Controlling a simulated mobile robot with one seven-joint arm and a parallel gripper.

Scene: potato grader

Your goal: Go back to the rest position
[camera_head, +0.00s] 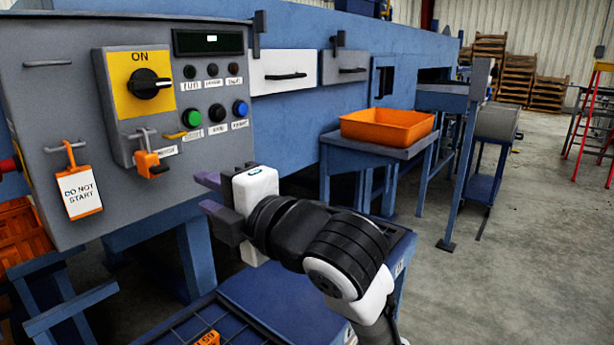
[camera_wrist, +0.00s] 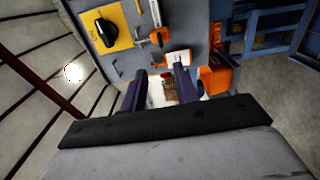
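My gripper (camera_head: 212,198) is held out in front of the grey control panel (camera_head: 60,100), below its row of buttons. Its two dark purple fingers are apart. In the wrist view the fingers (camera_wrist: 160,88) also stand apart, and I see nothing held between them. The panel has a yellow plate marked ON with a black rotary switch (camera_head: 149,83). An orange padlock (camera_head: 148,163) hangs at the hasp below the switch. An orange-edged DO NOT START tag (camera_head: 80,193) hangs from a hook at the panel's left.
A blue bench (camera_head: 285,300) lies under my arm. An orange tray (camera_head: 388,127) sits on a blue stand to the right. Orange crates (camera_head: 22,238) stand at the lower left. The concrete floor (camera_head: 520,260) at the right is open, with a red ladder (camera_head: 592,110) beyond.

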